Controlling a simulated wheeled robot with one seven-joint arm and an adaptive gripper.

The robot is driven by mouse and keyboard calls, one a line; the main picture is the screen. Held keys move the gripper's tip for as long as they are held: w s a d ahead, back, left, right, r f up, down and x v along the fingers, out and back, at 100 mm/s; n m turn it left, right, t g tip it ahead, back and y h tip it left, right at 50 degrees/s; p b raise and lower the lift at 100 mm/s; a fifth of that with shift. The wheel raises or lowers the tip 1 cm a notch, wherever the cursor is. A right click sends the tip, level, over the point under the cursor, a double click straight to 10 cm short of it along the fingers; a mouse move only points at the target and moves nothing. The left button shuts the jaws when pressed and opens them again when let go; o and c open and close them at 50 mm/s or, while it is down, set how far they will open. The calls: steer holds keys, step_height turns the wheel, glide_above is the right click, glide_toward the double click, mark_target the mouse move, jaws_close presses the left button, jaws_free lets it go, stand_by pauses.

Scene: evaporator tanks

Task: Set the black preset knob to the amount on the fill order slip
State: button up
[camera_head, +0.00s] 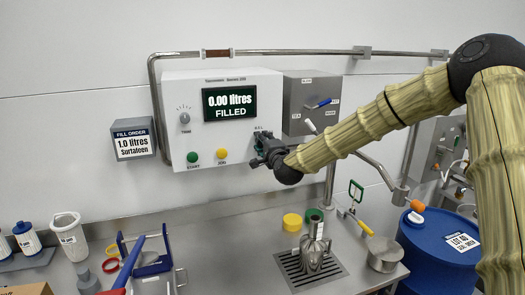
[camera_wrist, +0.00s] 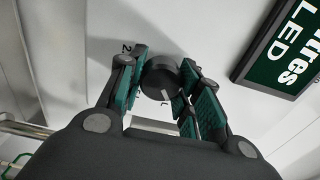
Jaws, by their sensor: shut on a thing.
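The black preset knob (camera_wrist: 162,78) sits on the white panel (camera_head: 190,95) between the green-padded fingers of my gripper (camera_wrist: 160,88). My gripper is shut on it. A pale pointer line shows on the knob's lower part. A printed "2" shows by the left finger; other dial marks are partly hidden. In the head view my gripper (camera_head: 262,148) is at the panel's right side and hides the knob. The fill order slip (camera_head: 132,145) reads "1.0 litres Surfateen". The display (camera_head: 229,103) reads "0.00 litres FILLED".
The panel also has a grey knob (camera_head: 184,118), a green button (camera_head: 192,157) and a yellow button (camera_head: 221,153). A grey valve box (camera_head: 300,120) stands right of it. A metal jug (camera_head: 314,245) stands on the drain grate below. A blue drum (camera_head: 440,240) is at right.

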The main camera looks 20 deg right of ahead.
steer(key=shift+d+f+m+b, duration=0.1)
steer(key=shift+f+m+b, duration=0.1)
steer(key=shift+m+b, duration=0.45)
steer(key=shift+r+m, duration=0.1)
steer(key=shift+m, duration=0.15)
steer(key=o, duration=1)
steer(key=shift+o, duration=0.2)
steer(key=shift+s, duration=0.1)
steer(key=s, duration=1.2)
steer(key=shift+d, duration=0.2)
steer(key=shift+w, duration=0.1)
